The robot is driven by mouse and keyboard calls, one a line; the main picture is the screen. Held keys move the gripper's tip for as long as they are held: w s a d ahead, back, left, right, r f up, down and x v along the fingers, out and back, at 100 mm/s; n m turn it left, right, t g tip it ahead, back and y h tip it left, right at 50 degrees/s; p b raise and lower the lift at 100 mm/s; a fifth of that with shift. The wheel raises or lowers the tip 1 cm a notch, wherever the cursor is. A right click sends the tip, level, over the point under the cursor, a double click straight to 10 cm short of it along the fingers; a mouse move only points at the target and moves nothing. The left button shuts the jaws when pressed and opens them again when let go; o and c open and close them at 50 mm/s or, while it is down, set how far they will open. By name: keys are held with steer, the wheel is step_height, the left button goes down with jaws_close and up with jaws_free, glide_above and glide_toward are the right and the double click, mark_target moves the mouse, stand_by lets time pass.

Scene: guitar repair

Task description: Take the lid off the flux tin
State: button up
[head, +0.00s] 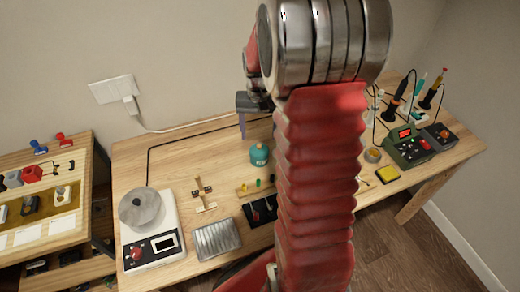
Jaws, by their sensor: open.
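A small round grey tin with a yellowish top (372,155) stands on the workbench (205,162), right of my arm and left of the soldering station. It may be the flux tin, but it is too small to tell whether its lid is on. My gripper (256,130) points down above the back middle of the bench, left of that tin and apart from it. It is open, with nothing seen between its fingers. My red arm hides part of the gripper and the middle of the bench.
A teal bottle (259,154) stands below the gripper in the picture. A soldering station (408,146), a yellow sponge (387,175) and upright tools crowd the right. Bare wood lies at back left.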

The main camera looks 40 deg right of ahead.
mark_target(259, 146)
steer(key=shift+f, duration=0.55)
steer(key=shift+f, duration=0.1)
steer(key=shift+w+f, duration=0.1)
steer(key=shift+f, duration=2.4)
steer(key=shift+c, duration=0.5)
steer(key=c, duration=1)
